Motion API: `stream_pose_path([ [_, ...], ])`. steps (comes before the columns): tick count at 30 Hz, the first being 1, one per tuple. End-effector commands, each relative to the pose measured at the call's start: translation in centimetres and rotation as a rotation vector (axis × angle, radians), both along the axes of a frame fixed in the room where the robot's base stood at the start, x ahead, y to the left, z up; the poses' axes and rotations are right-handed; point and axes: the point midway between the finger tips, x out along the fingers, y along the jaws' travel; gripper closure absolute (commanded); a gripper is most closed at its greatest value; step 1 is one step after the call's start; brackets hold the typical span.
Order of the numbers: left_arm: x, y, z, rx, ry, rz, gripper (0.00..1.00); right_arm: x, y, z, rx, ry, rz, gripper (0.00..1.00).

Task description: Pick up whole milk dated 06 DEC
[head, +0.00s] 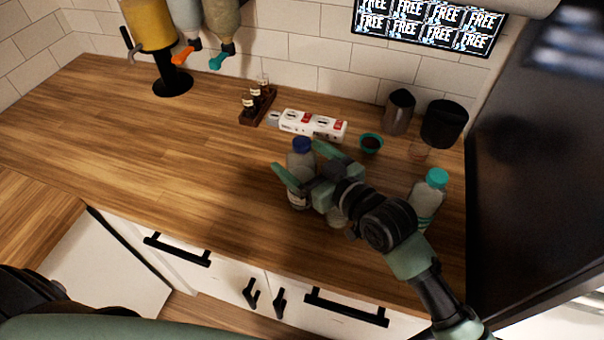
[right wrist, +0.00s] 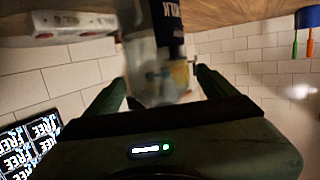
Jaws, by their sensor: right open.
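A clear bottle with a blue cap (head: 302,145) stands upright on the wooden counter, its body partly hidden by my right gripper. My right gripper (head: 297,159) is open, with its fingers spread on either side of this bottle. In the right wrist view the bottle (right wrist: 160,45) with a dark label shows between the two fingers (right wrist: 166,80), and I cannot tell if they touch it. A second bottle with a teal cap (head: 437,178) stands to the right, partly behind my right arm. No date is readable on either bottle. My left gripper is not in view.
A white and red box (head: 313,125), a small teal cup (head: 371,143), a metal pitcher (head: 398,112) and a black container (head: 443,124) stand behind. Another container (head: 337,217) shows partly under my gripper.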

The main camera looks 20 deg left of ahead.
Motion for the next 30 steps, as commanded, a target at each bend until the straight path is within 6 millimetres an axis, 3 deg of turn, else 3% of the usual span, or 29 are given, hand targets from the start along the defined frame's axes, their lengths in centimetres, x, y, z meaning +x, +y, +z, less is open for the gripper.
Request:
stream_pose_path([
  [1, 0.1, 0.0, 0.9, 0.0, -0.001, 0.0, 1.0, 0.4, 0.9, 0.5, 0.002, 0.003, 0.0, 0.14],
  [6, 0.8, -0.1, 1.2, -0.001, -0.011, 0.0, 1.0, 1.4, 2.3, -0.3, -0.001, 0.001, 0.0, 0.14],
  [14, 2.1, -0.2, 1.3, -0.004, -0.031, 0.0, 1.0, 1.6, 2.5, -0.5, 0.0, 0.0, 0.0, 0.14],
  [23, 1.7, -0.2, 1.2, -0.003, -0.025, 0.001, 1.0, 1.6, 2.4, -0.5, 0.0, 0.0, -0.001, 0.95],
  [24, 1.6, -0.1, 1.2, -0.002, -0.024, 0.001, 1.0, 1.6, 2.4, -0.5, 0.0, 0.001, -0.001, 1.0],
  [30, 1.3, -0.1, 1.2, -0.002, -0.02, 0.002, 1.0, 1.6, 2.5, -0.2, 0.003, -0.002, -0.001, 1.0],
])
